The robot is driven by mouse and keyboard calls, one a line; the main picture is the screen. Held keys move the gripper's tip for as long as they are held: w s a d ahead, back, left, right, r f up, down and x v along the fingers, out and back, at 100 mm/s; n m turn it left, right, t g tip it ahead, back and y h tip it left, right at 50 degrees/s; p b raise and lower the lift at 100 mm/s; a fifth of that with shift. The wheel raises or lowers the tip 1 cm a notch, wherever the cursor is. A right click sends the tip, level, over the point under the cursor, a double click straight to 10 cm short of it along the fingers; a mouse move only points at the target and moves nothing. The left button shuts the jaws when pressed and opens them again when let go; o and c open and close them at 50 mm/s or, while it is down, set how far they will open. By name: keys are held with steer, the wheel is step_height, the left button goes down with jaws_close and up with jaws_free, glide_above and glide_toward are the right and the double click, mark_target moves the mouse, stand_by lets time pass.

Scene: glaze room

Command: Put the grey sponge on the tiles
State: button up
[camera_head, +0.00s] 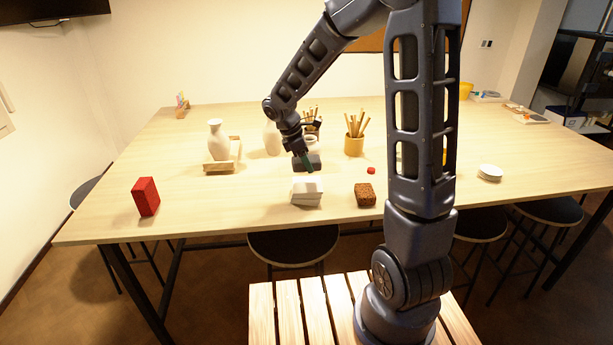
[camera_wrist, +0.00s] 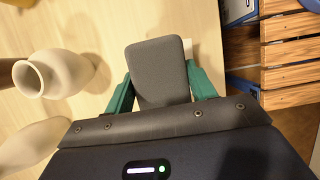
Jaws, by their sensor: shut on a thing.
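The grey sponge (camera_head: 313,163) is dark and block-shaped. In the wrist view the sponge (camera_wrist: 158,62) sits between the two green fingers of my gripper (camera_wrist: 160,78), which is shut on it. In the head view my gripper (camera_head: 307,161) points down with the sponge just behind the tiles, as seen from my body. The white tiles (camera_head: 306,192) form a low stack near the table's front edge. A pale corner, likely of the tiles (camera_wrist: 188,47), shows past the sponge in the wrist view. The sponge's exact height above the table is hard to tell.
A brown speckled block (camera_head: 365,194) stands right of the tiles, and a small red piece (camera_head: 371,170) lies behind it. A red block (camera_head: 145,196) stands at left. A white vase (camera_head: 218,140) and a yellow cup of sticks (camera_head: 354,144) stand farther back.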

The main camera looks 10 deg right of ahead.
mark_target(310, 183)
steer(key=shift+f, duration=2.95)
steer(key=shift+f, duration=0.15)
steer(key=o, duration=1)
steer(key=shift+c, duration=0.2)
